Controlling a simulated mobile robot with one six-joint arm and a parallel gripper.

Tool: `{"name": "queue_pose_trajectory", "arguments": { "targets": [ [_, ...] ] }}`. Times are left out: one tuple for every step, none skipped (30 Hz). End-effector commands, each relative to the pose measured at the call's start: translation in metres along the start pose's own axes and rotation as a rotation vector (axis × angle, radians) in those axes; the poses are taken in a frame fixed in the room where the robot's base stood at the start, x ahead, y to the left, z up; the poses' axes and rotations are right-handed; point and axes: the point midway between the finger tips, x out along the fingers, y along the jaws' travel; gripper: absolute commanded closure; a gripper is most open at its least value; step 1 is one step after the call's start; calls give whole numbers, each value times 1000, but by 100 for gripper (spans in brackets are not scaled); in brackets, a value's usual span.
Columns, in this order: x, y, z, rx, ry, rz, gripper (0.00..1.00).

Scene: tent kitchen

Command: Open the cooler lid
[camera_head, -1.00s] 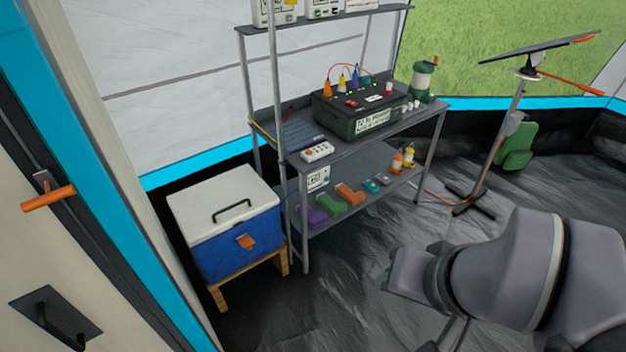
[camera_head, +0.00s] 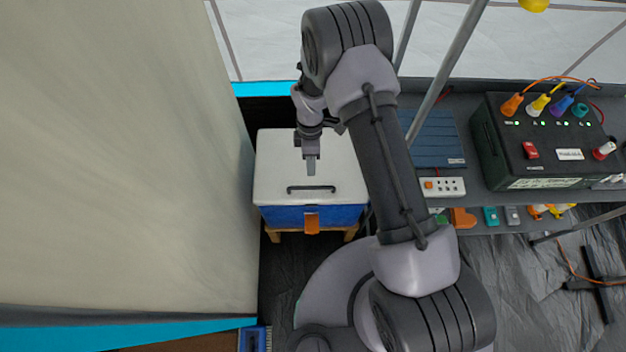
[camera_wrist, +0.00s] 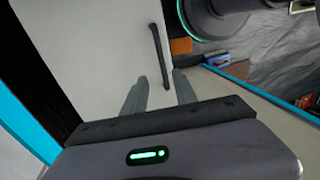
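The cooler has a white lid (camera_head: 275,170), a blue body (camera_head: 345,214) and an orange latch (camera_head: 312,222) on its front. The lid lies flat and shut. A dark handle (camera_head: 311,189) runs across the lid near its front edge. My gripper (camera_head: 311,172) points down over the lid, just behind the handle in the head view. The handle (camera_wrist: 159,55) shows ahead of the fingertips on the white lid (camera_wrist: 90,45). The gap between fingertips and lid is hard to tell.
The cooler stands on a wooden stand (camera_head: 273,235). A metal shelf rack (camera_head: 470,212) with a green-black power box (camera_head: 535,150) is close on the right. A beige wall panel (camera_head: 120,150) is on the left.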

Motion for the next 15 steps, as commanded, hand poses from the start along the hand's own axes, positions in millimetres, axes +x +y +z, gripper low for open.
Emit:
{"name": "queue_pose_trajectory", "arguments": {
  "targets": [
    [20, 0, 0, 0, -1, -2, 66],
    [29, 0, 0, 0, 0, -2, 66],
    [41, 0, 0, -1, -1, -2, 66],
    [49, 0, 0, 0, -1, -2, 66],
    [57, 1, 0, 0, 0, -1, 66],
    [67, 0, 0, 1, 0, -1, 66],
    [73, 0, 0, 2, 0, -1, 66],
    [78, 0, 0, 1, 0, 0, 66],
    [85, 0, 0, 1, 0, 0, 66],
    [88, 0, 0, 1, 0, 0, 66],
    [92, 0, 0, 2, 0, 0, 66],
    [95, 0, 0, 2, 0, 0, 66],
    [97, 0, 0, 2, 0, 1, 66],
    [98, 0, 0, 2, 0, 1, 66],
    [100, 0, 0, 2, 0, 1, 66]
  ]
}}
